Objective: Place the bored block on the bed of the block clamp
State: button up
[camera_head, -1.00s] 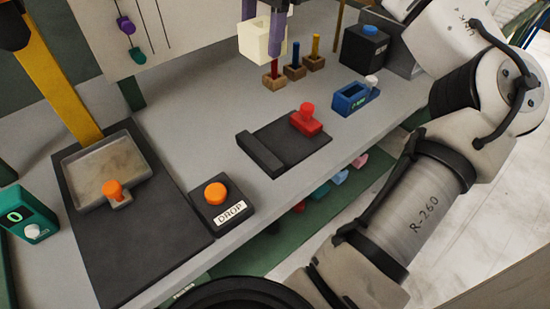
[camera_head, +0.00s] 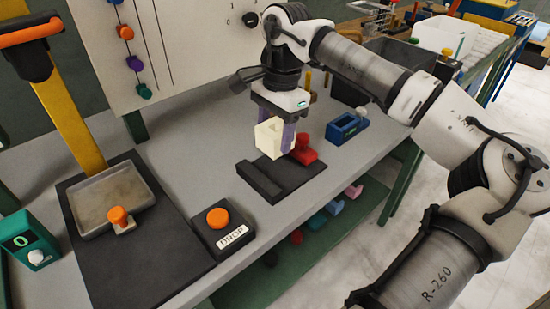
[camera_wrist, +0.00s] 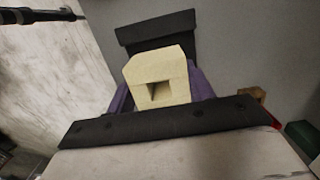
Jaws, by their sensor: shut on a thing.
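The bored block (camera_head: 268,139) is cream with a square opening. My gripper (camera_head: 281,142) is shut on it, with a purple finger on either side. In the head view the block appears over the block clamp (camera_head: 300,176), apparently above its bed; the exact gap cannot be told. The clamp has a dark bed, a raised black bar (camera_head: 259,181) at the left and a red jaw with a knob (camera_head: 304,151) at the right. The block partly hides the bed's far side. The wrist view shows the block (camera_wrist: 160,67) between the fingers, with dark clamp parts (camera_wrist: 155,28) beyond.
An orange DROP button (camera_head: 217,217) and a press with a grey tray (camera_head: 88,210) stand to the left. A blue box (camera_head: 346,128) is to the right of the clamp. A teal counter box (camera_head: 27,241) is far left. Bare table lies between button and clamp.

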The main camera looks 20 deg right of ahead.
aim_at(281, 124)
jog(key=shift+f, duration=3.7)
jog(key=shift+f, duration=0.15)
jog(key=o, duration=1)
jog(key=shift+c, duration=0.2)
jog(key=r, duration=0.4)
jog(key=d+r, duration=0.1)
jog(key=r, duration=0.7)
jog(key=shift+w+d+r, duration=0.15)
jog(key=shift+w+d, duration=0.05)
jog(key=shift+w, duration=0.05)
